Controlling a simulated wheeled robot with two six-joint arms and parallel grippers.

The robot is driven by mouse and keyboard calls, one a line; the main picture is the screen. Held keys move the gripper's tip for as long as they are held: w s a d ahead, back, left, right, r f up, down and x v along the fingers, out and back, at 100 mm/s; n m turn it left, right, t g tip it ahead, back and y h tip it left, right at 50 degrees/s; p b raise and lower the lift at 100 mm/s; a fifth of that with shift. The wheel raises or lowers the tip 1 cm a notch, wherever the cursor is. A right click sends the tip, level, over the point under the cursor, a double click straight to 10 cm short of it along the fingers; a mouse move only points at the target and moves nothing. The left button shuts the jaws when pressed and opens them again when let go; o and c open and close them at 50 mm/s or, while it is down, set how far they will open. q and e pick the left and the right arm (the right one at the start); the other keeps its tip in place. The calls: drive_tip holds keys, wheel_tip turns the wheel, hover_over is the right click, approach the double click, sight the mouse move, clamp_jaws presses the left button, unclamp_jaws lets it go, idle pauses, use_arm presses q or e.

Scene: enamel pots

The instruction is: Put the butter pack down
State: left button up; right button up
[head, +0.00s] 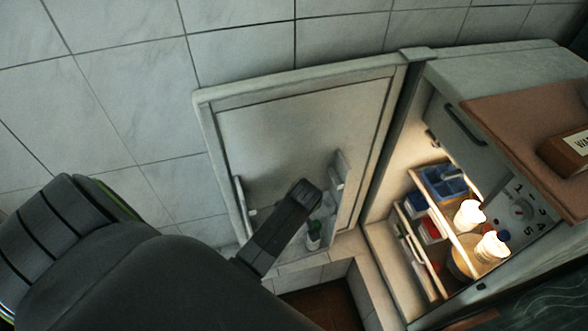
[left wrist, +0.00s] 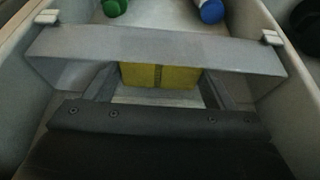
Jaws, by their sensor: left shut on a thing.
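A yellow pack (left wrist: 160,76), which looks like the butter pack, sits between the fingers of my left gripper (left wrist: 158,88) in the left wrist view. The gripper is shut on it. A grey rail (left wrist: 155,48) of the door rack crosses the view and hides the pack's upper part. In the head view my left arm comes in from the lower left, and its dark end lies in front of the open fridge door (head: 290,130), by the door's lower rack. The pack cannot be made out there. My right gripper is not in view.
A green-topped item (left wrist: 115,7) and a blue-and-white one (left wrist: 211,10) stand beyond the rail. The lit fridge interior at the right holds a blue container (head: 445,182) and glowing white-topped jars (head: 468,215). A brown board (head: 530,125) lies on top.

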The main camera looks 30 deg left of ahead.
use_arm(q)
drive_tip(key=o, duration=1.2)
drive_tip(key=shift+f, duration=0.15)
drive_tip(key=shift+s+d+r, duration=0.1)
drive_tip(key=shift+d+r, duration=0.05)
drive_tip(key=shift+r, duration=0.4)
drive_tip(key=p+v, duration=0.1)
drive_tip(key=v, duration=1)
drive_tip(key=shift+r, duration=0.1)
